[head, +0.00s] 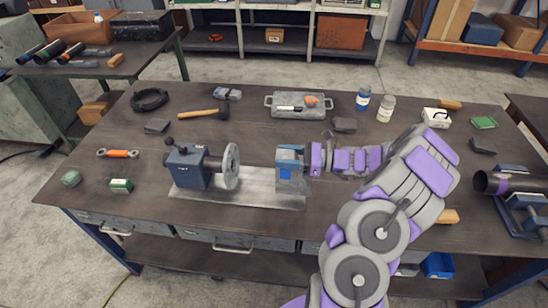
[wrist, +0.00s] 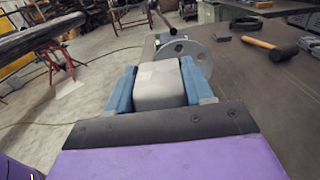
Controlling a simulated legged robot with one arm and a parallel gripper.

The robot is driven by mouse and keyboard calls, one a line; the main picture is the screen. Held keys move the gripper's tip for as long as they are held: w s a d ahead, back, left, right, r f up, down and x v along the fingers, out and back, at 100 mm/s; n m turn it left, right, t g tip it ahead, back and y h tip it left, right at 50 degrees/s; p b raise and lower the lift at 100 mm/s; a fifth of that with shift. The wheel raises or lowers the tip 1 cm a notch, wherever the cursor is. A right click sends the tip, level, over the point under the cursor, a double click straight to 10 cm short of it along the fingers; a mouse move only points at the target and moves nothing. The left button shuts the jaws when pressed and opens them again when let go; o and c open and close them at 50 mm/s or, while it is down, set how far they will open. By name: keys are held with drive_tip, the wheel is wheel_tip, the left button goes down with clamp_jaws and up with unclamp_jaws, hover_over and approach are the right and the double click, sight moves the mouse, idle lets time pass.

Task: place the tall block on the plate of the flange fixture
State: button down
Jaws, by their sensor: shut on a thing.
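The flange fixture is a dark blue housing (head: 190,167) with a round grey flange disc (head: 231,166) on its right side. It stands on the left part of a flat grey metal plate (head: 250,188). My gripper (head: 291,165) is at the right end of this plate, to the right of the disc and apart from it. In the wrist view its two blue fingers are shut on a pale grey tall block (wrist: 160,84), with the disc (wrist: 187,55) beyond. The fingers hide the block's sides. I cannot tell whether the block's bottom touches the plate.
A hammer (head: 205,113), a black ring (head: 149,99) and a grey tray (head: 299,104) lie behind the fixture. A green box (head: 121,186) and an orange-handled tool (head: 118,153) lie to the left. A pipe (head: 505,184) is at the right. The plate between disc and gripper is clear.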

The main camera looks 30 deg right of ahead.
drive_tip(key=w+a+f+b, duration=0.2)
drive_tip(key=w+f, duration=0.1)
drive_tip(key=w, duration=0.2)
drive_tip(key=shift+w+f, duration=0.4)
drive_tip(key=shift+d, duration=0.15)
drive_tip(key=c, duration=0.6)
unclamp_jaws()
drive_tip(key=shift+o, duration=0.8)
drive_tip(key=shift+s, duration=0.1)
